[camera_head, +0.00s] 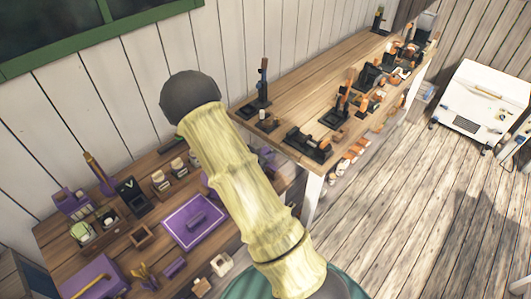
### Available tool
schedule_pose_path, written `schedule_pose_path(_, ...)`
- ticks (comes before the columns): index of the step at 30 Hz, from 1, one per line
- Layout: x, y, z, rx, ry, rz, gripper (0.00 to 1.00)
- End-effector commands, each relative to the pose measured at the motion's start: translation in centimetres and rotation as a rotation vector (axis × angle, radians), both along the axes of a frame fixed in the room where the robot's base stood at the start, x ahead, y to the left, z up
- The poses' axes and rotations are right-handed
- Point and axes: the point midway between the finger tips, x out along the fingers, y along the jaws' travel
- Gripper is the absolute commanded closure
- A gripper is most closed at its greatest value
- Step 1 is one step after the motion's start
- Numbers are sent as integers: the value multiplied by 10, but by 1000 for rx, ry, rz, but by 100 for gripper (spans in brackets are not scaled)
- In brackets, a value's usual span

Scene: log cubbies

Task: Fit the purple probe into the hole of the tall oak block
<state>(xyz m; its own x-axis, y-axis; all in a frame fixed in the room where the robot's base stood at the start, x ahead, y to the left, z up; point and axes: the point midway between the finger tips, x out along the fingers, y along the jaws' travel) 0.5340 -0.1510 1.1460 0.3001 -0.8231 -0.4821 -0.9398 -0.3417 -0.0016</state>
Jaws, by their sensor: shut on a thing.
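My pale, bamboo-like arm with a dark rounded joint crosses the middle of the view. My gripper cannot be made out; the arm covers the area behind it. I cannot pick out the purple probe with certainty. A purple tray (175,237) on the lower-left bench has a small purple piece (196,221) in it. I cannot tell which wooden piece is the tall oak block. Wooden blocks with pale tops (160,182) stand near the back of that bench, left of my arm. No hole in them can be made out.
The left bench (62,247) also carries a black block (132,195), a square wooden piece (144,235) and a purple box (95,279). A second bench (302,88) at the right holds many black and orange items. A white cabinet (484,100) stands far right. The plank floor (400,215) between is open.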

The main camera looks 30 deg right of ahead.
Motion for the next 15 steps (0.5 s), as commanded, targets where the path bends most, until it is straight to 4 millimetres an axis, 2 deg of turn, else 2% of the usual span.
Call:
schedule_pose_path(3,0,0,-14,0,1,0,98)
schedule_pose_path(15,0,-1,-42,-1,-1,-1,98)
